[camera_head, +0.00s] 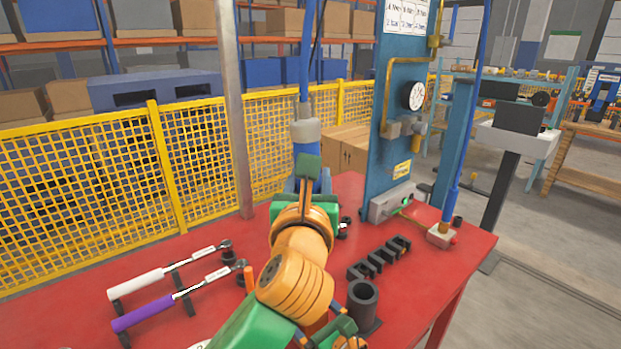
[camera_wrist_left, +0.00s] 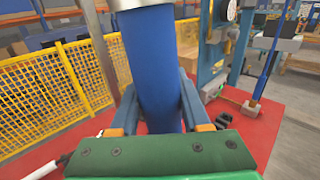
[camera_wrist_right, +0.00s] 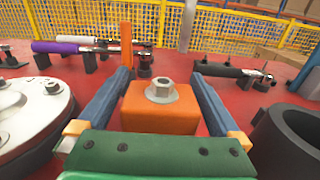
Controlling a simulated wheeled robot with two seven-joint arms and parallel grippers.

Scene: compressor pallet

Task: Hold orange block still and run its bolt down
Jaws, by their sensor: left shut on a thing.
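The orange block (camera_wrist_right: 160,108) stands on the red table in the right wrist view, with a grey hex-headed bolt (camera_wrist_right: 160,90) on top. My right gripper (camera_wrist_right: 163,72) is open, with one blue finger on each side of the block; gaps seem to show beside it. My arm hides the block in the head view. My left gripper (camera_head: 308,175) is shut on a hanging blue tool (camera_wrist_left: 152,65), which looks like the bolt driver. The tool hangs upright on a blue line in the head view (camera_head: 304,60). Its lower end is hidden.
A dark cup (camera_head: 362,303) stands right of my arm. White-handled (camera_head: 137,283) and purple-handled (camera_head: 143,314) wrenches lie on stands at left. A black slotted rack (camera_head: 380,258), a blue gauge panel (camera_head: 398,110) and a grey post (camera_head: 235,110) stand farther back. Red table (camera_head: 440,268) is clear at right.

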